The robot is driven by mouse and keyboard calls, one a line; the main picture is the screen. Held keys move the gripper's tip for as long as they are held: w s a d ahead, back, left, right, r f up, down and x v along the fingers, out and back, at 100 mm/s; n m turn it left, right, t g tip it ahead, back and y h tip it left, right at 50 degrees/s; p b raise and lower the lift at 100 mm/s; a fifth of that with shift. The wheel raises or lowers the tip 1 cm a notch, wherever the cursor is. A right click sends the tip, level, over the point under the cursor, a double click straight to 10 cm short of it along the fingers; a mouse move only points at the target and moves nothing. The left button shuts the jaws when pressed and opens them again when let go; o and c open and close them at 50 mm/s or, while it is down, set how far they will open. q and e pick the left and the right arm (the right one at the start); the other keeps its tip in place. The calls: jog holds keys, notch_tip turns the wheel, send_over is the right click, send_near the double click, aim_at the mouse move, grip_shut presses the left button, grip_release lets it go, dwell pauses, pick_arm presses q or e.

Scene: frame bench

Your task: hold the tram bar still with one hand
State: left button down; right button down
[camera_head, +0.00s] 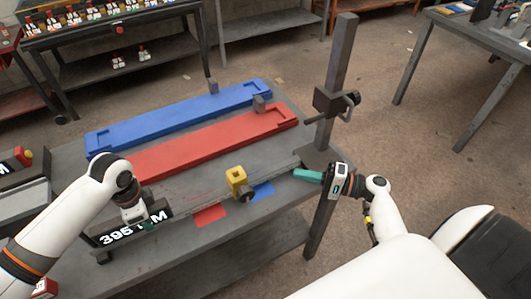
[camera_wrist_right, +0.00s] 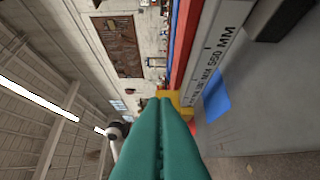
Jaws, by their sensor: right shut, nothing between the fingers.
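The tram bar, a long grey bar, (camera_head: 195,200) lies across the front of the bench and carries a yellow block (camera_head: 237,177) with a dark knob. In the right wrist view a grey strip with printed marks (camera_wrist_right: 213,68) runs past the fingers, with yellow behind their tips. My right gripper (camera_head: 298,174), with teal fingers, is shut and empty near the bar's right end. Its shut fingers fill the lower middle of the wrist view (camera_wrist_right: 165,102). My left gripper (camera_head: 150,226) is at the bar's left end, by a display reading 395 MM (camera_head: 130,233); its fingers are mostly hidden.
A blue tray (camera_head: 180,112) and a red tray (camera_head: 205,145) lie behind the bar. A dark post (camera_head: 340,60) with a clamp stands at the bench's right. Red (camera_head: 209,215) and blue (camera_head: 262,190) patches lie in front of the bar.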

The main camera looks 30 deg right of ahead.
jog(key=w+a+r+n+g+y, duration=0.2)
jog(key=w+a+r+n+g, duration=0.2)
jog(key=a+n, duration=0.25)
notch_tip(320, 180, up, 5)
jog(key=n+g+y, duration=0.1)
jog(key=n+g, duration=0.4)
jog(key=n, duration=0.2)
send_over(237, 182)
jog(key=d, duration=0.2)
jog(key=w+a+r+n+g+h, duration=0.3)
jog(key=a+n+g+h, duration=0.15)
jog(key=n+h, duration=0.85)
jog(key=shift+n+t+y, duration=0.25)
jog(key=shift+t+y, duration=0.1)
jog(key=shift+y, duration=0.15)
jog(key=x, duration=1)
jog(key=shift+s+a+r, duration=0.15)
jog(key=shift+a, duration=0.05)
jog(key=d, duration=0.3)
jog(key=shift+d+f, duration=0.1)
jog(key=shift+f, duration=0.1)
jog(key=shift+d, duration=0.45)
